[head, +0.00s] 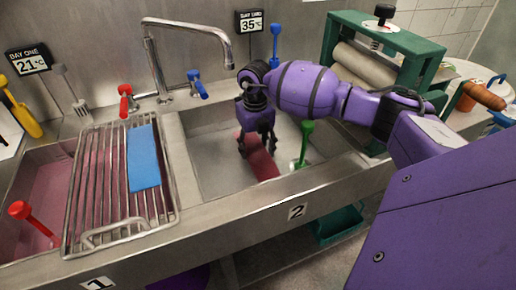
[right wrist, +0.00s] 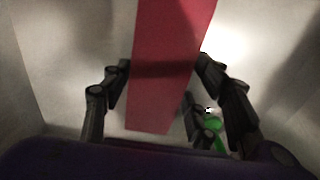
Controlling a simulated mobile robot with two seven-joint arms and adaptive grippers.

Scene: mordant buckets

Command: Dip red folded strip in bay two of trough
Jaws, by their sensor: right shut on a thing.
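The red folded strip (head: 261,162) hangs from my right gripper (head: 257,145), inside the right-hand basin of the trough, bay two (head: 213,172), which carries the label 2. The gripper is shut on the strip and points down. In the right wrist view the strip (right wrist: 163,75) runs between the dark fingers of the gripper (right wrist: 165,105). I cannot tell whether the strip's lower end touches the liquid or the basin floor. My left gripper is in neither view.
A green-handled tool (head: 304,142) stands in bay two, just right of the strip. A wire rack (head: 88,195) with a blue strip (head: 143,158) covers part of bay one (head: 48,185). The tap (head: 150,50) stands behind. A green roller press (head: 428,60) is at back right.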

